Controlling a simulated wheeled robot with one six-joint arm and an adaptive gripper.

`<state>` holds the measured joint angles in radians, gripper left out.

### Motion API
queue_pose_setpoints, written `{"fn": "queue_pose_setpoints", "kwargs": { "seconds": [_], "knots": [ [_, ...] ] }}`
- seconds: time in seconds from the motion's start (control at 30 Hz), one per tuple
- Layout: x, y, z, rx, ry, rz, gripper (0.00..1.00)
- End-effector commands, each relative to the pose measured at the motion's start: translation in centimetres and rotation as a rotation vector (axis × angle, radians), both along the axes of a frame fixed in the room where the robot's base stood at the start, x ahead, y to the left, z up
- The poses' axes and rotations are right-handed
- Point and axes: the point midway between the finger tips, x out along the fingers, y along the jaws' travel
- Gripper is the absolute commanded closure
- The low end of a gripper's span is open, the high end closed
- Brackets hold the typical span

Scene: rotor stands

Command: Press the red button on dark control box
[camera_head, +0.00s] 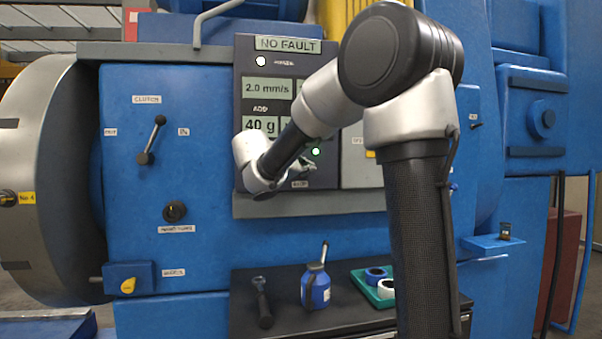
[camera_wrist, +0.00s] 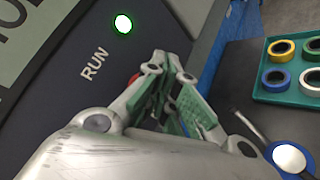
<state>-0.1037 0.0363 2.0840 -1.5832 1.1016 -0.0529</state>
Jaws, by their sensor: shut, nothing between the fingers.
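The dark control box (camera_head: 310,64) is upright on the blue machine, with NO FAULT, 2.0 mm/s and 40 g readouts. Its dark face fills the upper left of the wrist view (camera_wrist: 60,100), with a lit green button (camera_wrist: 122,24) beside the word RUN. A small part of the red button (camera_wrist: 134,78) shows behind my gripper's finger in the wrist view; the rest is hidden. My gripper (camera_wrist: 166,62) is shut and empty, its tips over or close to the red button. I cannot tell if they touch it. In the head view my gripper (camera_head: 305,166) is at the box's lower part, below the green light.
Below the box, a dark bench top (camera_head: 345,309) holds a blue bottle (camera_head: 315,290), a dark-handled tool (camera_head: 263,305) and a green tray (camera_head: 369,291) of tape rolls. A grey ledge (camera_head: 300,205) runs under the box. A lever (camera_head: 151,142) is to the left.

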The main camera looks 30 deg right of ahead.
Motion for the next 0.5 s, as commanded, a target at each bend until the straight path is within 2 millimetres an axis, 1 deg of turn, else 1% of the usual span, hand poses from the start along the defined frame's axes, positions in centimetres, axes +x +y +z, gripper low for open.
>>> {"fn": "queue_pose_setpoints", "kwargs": {
  "seconds": [0.5],
  "knots": [
    [0.61,-0.19,-0.02,0.0,0.0,0.0,1.0]
  ]
}}
